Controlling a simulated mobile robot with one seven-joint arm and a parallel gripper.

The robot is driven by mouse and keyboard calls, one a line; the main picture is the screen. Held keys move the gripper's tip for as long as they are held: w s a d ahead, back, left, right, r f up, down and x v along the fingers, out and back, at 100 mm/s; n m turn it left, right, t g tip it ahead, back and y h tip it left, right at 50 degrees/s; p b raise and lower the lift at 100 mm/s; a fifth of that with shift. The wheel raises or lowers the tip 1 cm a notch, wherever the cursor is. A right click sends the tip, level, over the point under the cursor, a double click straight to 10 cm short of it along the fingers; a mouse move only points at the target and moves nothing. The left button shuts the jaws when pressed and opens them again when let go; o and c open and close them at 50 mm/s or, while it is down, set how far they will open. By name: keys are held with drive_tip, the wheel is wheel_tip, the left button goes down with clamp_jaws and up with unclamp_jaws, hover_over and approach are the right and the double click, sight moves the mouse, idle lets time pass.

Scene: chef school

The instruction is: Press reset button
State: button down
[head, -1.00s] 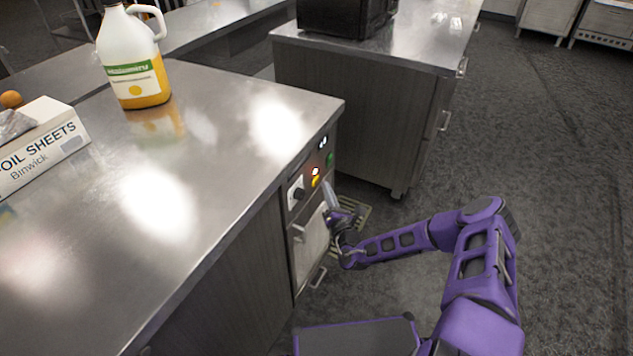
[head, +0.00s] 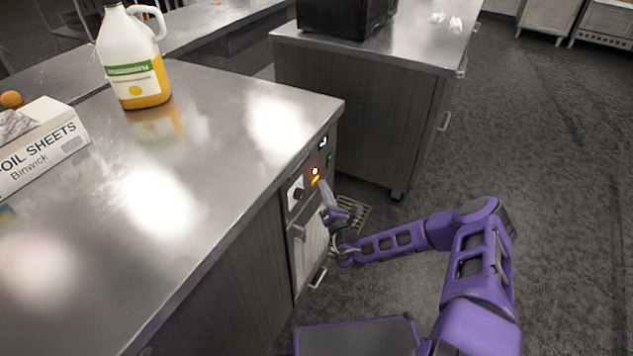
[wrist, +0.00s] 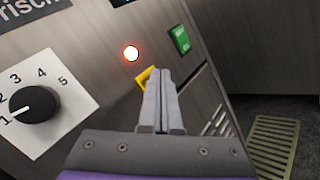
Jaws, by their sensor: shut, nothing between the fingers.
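The control panel on the counter's end face holds a yellow button (wrist: 143,77), a green button (wrist: 180,40) and a lit red-white lamp (wrist: 131,53). I cannot read which one is labelled reset. My gripper (wrist: 162,73) is shut and empty, its fingertips just right of the yellow button and partly covering it in the wrist view. I cannot tell whether they touch it. In the head view, my gripper (head: 323,185) is at the panel just below the yellow button (head: 315,180) and the lamp (head: 315,171). The green button (head: 329,159) is up to the right.
A black dial (wrist: 34,105) on a white numbered plate is left of the buttons. A panel door with a handle (head: 318,277) is below. A steel counter (head: 220,140) carries a jug (head: 135,60) and a foil box (head: 45,150). A floor grate (wrist: 273,145) lies to the right.

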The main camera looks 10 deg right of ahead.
drive_tip(key=shift+w+a, duration=0.25)
drive_tip(key=shift+a, duration=0.15)
idle(0.4)
idle(0.4)
drive_tip(key=shift+s+d+p, duration=0.3)
drive_tip(key=shift+s+d, duration=0.2)
drive_tip(key=shift+d, duration=0.2)
drive_tip(key=shift+d, duration=0.15)
drive_tip(key=s+d, duration=0.1)
drive_tip(key=d, duration=0.1)
drive_tip(key=s+d+p, duration=0.1)
drive_tip(key=d, duration=0.1)
drive_tip(key=shift+s, duration=0.35)
idle(0.4)
